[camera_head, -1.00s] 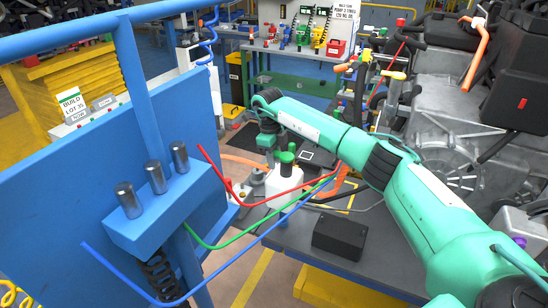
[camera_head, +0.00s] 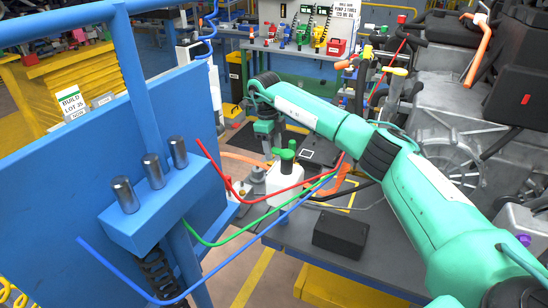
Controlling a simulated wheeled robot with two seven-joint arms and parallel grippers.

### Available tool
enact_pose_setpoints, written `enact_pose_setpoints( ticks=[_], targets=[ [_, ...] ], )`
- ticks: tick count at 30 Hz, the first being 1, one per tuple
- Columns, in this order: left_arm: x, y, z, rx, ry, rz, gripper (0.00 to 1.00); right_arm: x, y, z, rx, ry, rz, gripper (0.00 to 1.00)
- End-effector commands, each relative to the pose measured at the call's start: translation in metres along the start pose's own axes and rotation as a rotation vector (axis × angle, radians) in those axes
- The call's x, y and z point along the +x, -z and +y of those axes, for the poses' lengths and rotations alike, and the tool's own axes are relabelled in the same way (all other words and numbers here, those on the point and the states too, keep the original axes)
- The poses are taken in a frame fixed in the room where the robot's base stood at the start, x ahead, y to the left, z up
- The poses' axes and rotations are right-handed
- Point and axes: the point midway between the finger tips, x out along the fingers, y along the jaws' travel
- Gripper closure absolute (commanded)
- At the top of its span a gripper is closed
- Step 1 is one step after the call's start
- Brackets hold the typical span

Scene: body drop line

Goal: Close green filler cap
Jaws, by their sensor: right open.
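The green filler cap (camera_head: 284,155) sits on top of a white reservoir (camera_head: 283,188) near the middle of the view. One green part stands up and another lies lower beside it; the cap looks open, but it is small. My right arm comes in from the right, and its wrist bends down behind and left of the reservoir. My right gripper (camera_head: 268,146) is open and points down, just beyond and left of the cap, apart from it. Its fingertips are small and dark. My left gripper is not in view.
A black box (camera_head: 340,233) lies on the dark bench (camera_head: 295,228). A grey engine (camera_head: 450,125) fills the right side.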

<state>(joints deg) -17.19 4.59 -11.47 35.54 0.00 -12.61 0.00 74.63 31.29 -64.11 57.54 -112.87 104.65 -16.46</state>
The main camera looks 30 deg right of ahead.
Motion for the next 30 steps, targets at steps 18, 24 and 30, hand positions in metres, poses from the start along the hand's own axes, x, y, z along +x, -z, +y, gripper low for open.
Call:
enact_pose_setpoints(
  ticks=[18,24,30],
  targets=[
    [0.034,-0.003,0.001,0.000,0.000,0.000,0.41,-0.100,-0.001,0.000,0.000,-0.001,0.000,0.51],
    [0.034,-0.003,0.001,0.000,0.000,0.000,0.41,-0.103,-0.001,0.000,-0.001,-0.001,0.001,0.51],
    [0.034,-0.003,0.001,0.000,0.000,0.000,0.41,-0.103,-0.001,0.000,-0.001,-0.001,0.001,0.51]
  ],
)
